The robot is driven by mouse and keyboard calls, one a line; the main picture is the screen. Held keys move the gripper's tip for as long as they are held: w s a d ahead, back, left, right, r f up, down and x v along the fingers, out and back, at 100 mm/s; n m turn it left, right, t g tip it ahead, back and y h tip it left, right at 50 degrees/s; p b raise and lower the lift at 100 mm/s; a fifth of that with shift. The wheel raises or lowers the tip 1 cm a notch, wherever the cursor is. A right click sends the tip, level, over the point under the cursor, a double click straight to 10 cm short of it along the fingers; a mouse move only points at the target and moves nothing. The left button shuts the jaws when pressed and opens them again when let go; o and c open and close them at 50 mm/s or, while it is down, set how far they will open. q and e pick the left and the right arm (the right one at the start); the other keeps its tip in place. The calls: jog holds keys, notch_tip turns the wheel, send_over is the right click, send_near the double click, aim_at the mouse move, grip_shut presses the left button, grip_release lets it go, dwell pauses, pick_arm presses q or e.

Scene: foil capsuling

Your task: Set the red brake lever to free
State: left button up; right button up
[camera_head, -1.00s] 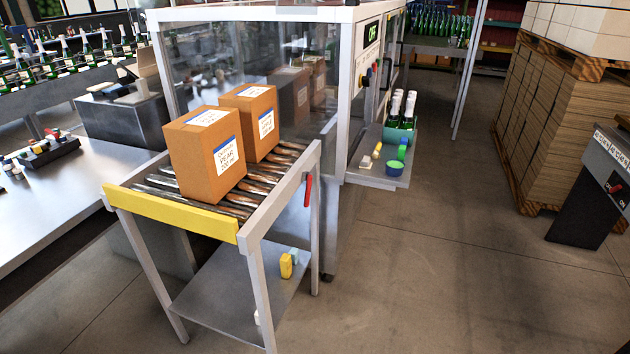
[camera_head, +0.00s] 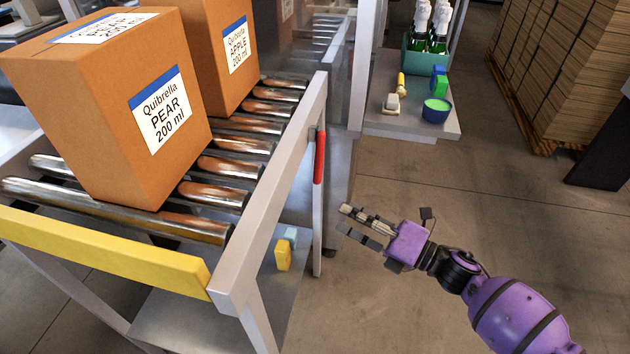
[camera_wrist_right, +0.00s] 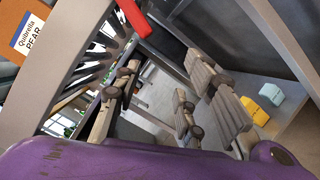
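The red brake lever (camera_head: 320,158) hangs down on the right side of the roller cart's frame, near its top rail. It also shows at the top of the right wrist view (camera_wrist_right: 134,17). My right gripper (camera_head: 345,219) is open and empty, to the right of and below the lever, apart from it. Its fingers (camera_wrist_right: 160,95) spread wide in the right wrist view, with nothing between them. My left gripper is not in view.
Two cardboard boxes, PEAR (camera_head: 110,110) and APPLE (camera_head: 222,60), stand on the rollers behind a yellow end bar (camera_head: 100,250). A yellow block (camera_head: 283,255) lies on the lower shelf. A side shelf (camera_head: 410,125) holds bottles.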

aim_at(322, 166)
jog(key=w+r+n+g+y+b, duration=0.1)
jog(key=w+r+n+g, duration=0.1)
jog(key=n, duration=0.2)
jog(key=w+r+n+g+y+b, duration=0.1)
jog(key=w+r+n+g+b, duration=0.1)
jog(key=r+n, duration=0.1)
jog(key=w+r+n+g+b, duration=0.1)
jog(key=w+r+n+g, duration=0.1)
jog(key=n, duration=0.4)
jog(key=shift+w+a+r+y, duration=0.3)
jog(key=shift+r+y, duration=0.1)
jog(key=x, duration=0.7)
jog(key=shift+a, duration=0.1)
jog(key=c, duration=0.9)
grip_shut()
